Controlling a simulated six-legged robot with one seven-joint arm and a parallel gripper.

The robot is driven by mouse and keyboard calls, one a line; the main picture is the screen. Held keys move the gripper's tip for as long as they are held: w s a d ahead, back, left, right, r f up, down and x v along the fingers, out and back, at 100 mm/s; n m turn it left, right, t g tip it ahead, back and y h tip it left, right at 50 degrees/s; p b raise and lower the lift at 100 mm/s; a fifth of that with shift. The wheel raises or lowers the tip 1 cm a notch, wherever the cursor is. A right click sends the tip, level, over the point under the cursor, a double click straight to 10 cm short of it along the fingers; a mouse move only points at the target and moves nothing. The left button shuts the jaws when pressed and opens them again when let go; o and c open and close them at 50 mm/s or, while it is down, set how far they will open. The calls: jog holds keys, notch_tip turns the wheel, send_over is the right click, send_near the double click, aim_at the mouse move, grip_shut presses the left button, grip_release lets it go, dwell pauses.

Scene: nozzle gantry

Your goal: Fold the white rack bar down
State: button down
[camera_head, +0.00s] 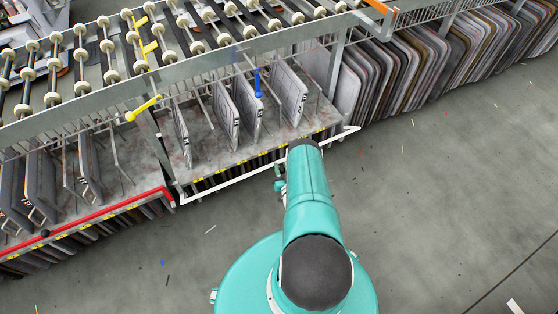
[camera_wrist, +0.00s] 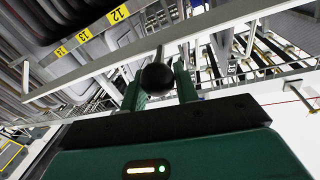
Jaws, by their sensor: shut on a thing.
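The white rack bar (camera_head: 240,178) runs along the front of the middle shelf bay in the head view, standing out from the shelf edge. Its right end reaches past the shelf corner, and my arm covers part of it. In the wrist view the bar (camera_wrist: 95,72) crosses above my fingers. A black ball knob (camera_wrist: 157,78) on a short rod sits between the fingers, next to the bar. My gripper (camera_wrist: 160,82) is shut on this knob. In the head view my arm hides the knob and most of my gripper.
A red bar (camera_head: 110,212) fronts the left bay. Upright panels (camera_head: 245,105) stand on the middle shelf (camera_head: 205,160). A roller rack (camera_head: 165,45) lies on top. Grey floor (camera_head: 450,190) at right is mostly clear.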

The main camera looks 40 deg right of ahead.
jog(key=shift+s+a+f, duration=0.15)
jog(key=shift+s+f, duration=0.3)
jog(key=shift+f, duration=0.4)
jog(key=shift+s+a+f, duration=0.1)
jog(key=shift+s+f, duration=0.35)
jog(key=shift+f, duration=0.4)
jog(key=c, duration=1.1)
grip_release()
jog(key=shift+o, duration=0.2)
jog(key=v, duration=1.3)
jog(key=shift+s, duration=0.35)
jog(key=shift+a, duration=0.15)
